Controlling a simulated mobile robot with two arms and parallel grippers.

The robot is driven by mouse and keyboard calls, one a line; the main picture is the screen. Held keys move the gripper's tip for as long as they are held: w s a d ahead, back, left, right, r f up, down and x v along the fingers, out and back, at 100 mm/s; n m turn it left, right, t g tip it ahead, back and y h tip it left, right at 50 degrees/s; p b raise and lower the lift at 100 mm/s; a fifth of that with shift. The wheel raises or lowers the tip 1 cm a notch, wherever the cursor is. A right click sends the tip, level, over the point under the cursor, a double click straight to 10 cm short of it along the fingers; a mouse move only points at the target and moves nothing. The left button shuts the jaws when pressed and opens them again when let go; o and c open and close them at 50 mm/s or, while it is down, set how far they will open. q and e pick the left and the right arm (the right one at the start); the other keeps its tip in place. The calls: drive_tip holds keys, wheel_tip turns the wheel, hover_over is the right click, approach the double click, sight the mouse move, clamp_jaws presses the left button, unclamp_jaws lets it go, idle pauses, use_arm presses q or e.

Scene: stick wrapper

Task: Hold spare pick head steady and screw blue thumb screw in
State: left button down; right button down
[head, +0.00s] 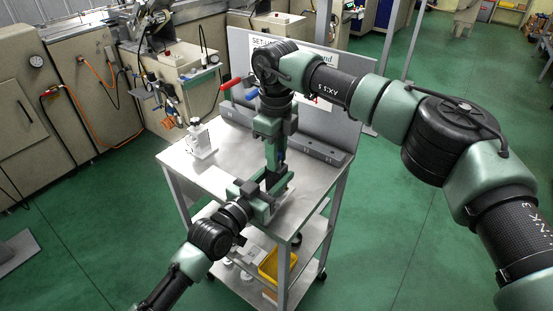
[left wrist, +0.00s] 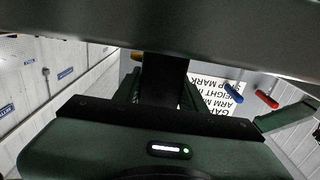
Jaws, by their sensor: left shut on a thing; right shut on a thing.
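The spare pick head (head: 271,179) shows as a dark block low over the front of the metal cart top. My left gripper (head: 263,190) comes in from the lower left and is shut on it. In the left wrist view the dark block (left wrist: 165,80) fills the space between the fingers. My right gripper (head: 273,160) points straight down just above the left one and is shut. A small blue patch, seemingly the blue thumb screw (head: 282,156), shows at its fingers. Most of the screw is hidden, and I cannot tell how deep it sits in the pick head.
A grey upright panel with a sign, a red handle (head: 232,83) and a blue handle (head: 252,94) stands behind. A yellow bin (head: 270,267) sits on the shelf below.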

drive_tip(key=m, duration=0.8)
drive_tip(key=shift+m, duration=0.3)
drive_tip(key=c, duration=1.4)
unclamp_jaws()
drive_tip(key=shift+o, duration=0.2)
